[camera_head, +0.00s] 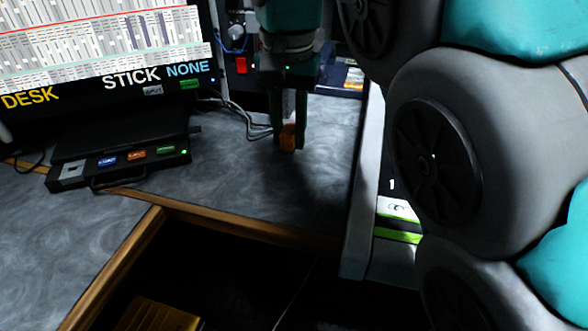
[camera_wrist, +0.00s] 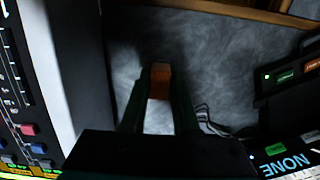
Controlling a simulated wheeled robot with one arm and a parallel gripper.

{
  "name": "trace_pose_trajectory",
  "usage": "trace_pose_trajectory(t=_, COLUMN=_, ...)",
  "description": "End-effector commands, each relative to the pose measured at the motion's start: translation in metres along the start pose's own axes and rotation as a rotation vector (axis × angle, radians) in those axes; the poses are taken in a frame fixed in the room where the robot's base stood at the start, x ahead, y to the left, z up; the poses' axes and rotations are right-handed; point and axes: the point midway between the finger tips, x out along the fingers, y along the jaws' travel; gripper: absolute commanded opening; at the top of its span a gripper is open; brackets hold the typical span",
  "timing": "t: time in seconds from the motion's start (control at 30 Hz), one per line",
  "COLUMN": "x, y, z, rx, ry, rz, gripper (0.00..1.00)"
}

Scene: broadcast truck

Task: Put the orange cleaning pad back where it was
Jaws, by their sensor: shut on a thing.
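The orange cleaning pad (camera_head: 288,138) is a small orange block between the fingertips of my gripper (camera_head: 289,130). My gripper points down and is shut on the pad, above the grey swirled desktop (camera_head: 235,160). A dark shadow lies on the desktop below it. In the wrist view the orange pad (camera_wrist: 160,82) sits between the two dark fingers of my gripper (camera_wrist: 160,75). I cannot tell whether the pad touches the desktop. No marked spot for the pad is plain in these views.
A screen (camera_head: 105,50) reading DESK, STICK and NONE stands at left, with a black button box (camera_head: 120,170) in front. Cables (camera_head: 240,115) lie behind my gripper. A dark recess with a wooden rim (camera_head: 240,228) is in front. A panel edge (camera_head: 358,215) rises at right.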

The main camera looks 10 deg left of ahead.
Motion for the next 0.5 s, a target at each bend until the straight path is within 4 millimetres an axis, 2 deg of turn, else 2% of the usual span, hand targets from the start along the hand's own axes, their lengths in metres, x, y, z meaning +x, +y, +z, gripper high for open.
trace_pose_trajectory(t=0.13, x=0.012, y=0.0, z=0.001, rx=-0.001, ry=-0.001, rz=0.001, gripper=0.0)
trace_pose_trajectory(t=0.4, x=0.053, y=0.001, z=0.001, rx=0.0, ry=-0.002, rz=0.002, gripper=0.0)
trace_pose_trajectory(t=0.5, x=0.061, y=0.001, z=0.001, rx=0.0, ry=-0.002, rz=0.002, gripper=0.0)
